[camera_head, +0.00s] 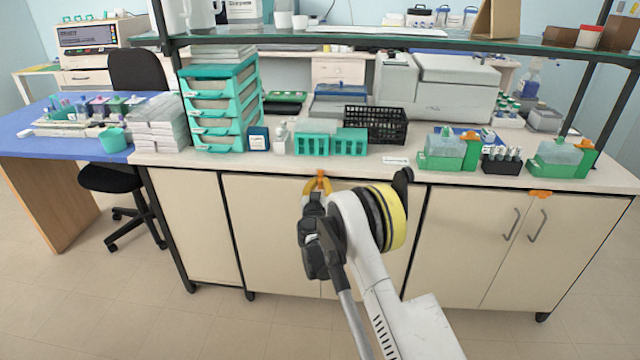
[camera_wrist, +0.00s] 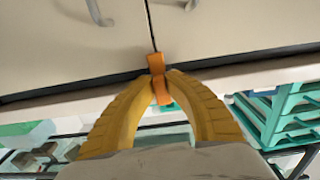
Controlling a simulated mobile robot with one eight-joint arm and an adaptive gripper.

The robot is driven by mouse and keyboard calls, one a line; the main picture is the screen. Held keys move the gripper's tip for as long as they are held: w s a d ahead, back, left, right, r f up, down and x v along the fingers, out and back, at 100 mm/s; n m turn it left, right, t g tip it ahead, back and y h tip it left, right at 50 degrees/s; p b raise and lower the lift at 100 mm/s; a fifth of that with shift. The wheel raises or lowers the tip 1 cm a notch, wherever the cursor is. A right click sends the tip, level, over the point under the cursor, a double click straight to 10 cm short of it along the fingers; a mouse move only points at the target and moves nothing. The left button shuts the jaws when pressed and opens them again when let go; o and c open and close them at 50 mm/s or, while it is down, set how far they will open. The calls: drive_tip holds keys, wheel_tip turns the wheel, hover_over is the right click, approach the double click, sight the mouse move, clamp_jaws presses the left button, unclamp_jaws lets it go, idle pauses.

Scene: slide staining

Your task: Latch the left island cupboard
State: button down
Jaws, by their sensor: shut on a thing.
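The left island cupboard (camera_head: 265,235) is a cream double-door unit under the worktop. Both doors look closed; my arm hides much of the middle and the handles in the head view. In the wrist view, the doors (camera_wrist: 60,55) show a dark seam between them and two grey handles. An orange latch (camera_head: 319,173) sits at the top of the seam, under the worktop edge. It also shows in the wrist view (camera_wrist: 155,63), standing roughly in line with the seam. My gripper (camera_head: 318,183) has its yellow fingertips (camera_wrist: 160,80) shut on the latch, one on each side.
The right island cupboard (camera_head: 575,250) has an orange latch (camera_head: 541,193) lying crosswise. Teal drawers (camera_head: 222,112), teal racks (camera_head: 330,143) and a black basket (camera_head: 377,125) stand on the worktop above. A glass shelf (camera_head: 400,42) overhangs it. Floor before the cupboards is clear.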

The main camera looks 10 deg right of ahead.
idle(0.3)
drive_tip(key=c, duration=1.4)
unclamp_jaws()
drive_tip(key=v, duration=1.2)
drive_tip(key=shift+r, duration=0.15)
